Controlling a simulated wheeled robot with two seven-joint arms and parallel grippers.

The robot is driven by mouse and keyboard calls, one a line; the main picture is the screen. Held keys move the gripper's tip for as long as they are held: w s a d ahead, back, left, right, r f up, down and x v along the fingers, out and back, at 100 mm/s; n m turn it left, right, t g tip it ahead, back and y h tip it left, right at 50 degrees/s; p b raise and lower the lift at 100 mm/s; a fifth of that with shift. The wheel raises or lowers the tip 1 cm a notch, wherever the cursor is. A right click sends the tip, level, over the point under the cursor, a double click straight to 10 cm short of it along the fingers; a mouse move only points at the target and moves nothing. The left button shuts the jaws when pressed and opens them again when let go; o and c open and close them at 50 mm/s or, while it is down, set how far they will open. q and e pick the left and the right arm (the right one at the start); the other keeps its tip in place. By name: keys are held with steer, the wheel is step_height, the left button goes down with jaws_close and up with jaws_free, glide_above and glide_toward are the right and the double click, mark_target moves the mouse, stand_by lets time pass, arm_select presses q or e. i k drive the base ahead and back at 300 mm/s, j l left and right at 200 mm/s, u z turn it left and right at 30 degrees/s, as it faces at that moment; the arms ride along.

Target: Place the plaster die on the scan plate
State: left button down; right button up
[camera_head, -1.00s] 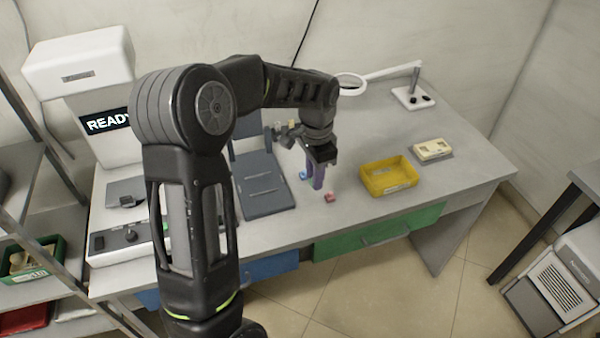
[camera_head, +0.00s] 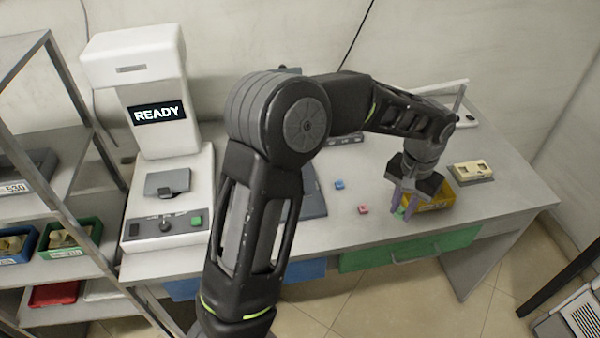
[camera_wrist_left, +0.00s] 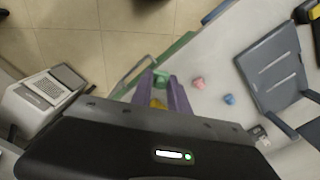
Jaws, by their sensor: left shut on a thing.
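My left gripper (camera_head: 404,204) is shut on a small green piece (camera_head: 400,212), in front of the yellow tray (camera_head: 440,196). The green piece (camera_wrist_left: 161,77) also shows between the purple fingertips in the left wrist view. A small pink piece (camera_head: 363,209) and a small blue piece (camera_head: 339,184) lie on the desk left of the gripper. The scanner (camera_head: 150,120) stands at the left with a lit READY display. A grey plate (camera_head: 167,182) lies on its base. I cannot tell which piece is the plaster die. My right gripper is not in view.
A dark grey tray (camera_head: 313,195) is partly hidden behind my left arm. A cream box (camera_head: 470,171) sits at the desk's right. A shelf at the left holds a green bin (camera_head: 92,228) and a blue bin (camera_head: 37,235) with beige pieces.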

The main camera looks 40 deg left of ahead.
mark_target(168, 179)
steer(key=k+j+u, duration=0.1)
steer(key=u, duration=0.3)
steer(key=j+u, duration=0.15)
steer(key=u, duration=0.2)
steer(key=k+j+u, duration=0.1)
steer(key=u, duration=0.3)
steer(key=j, duration=0.1)
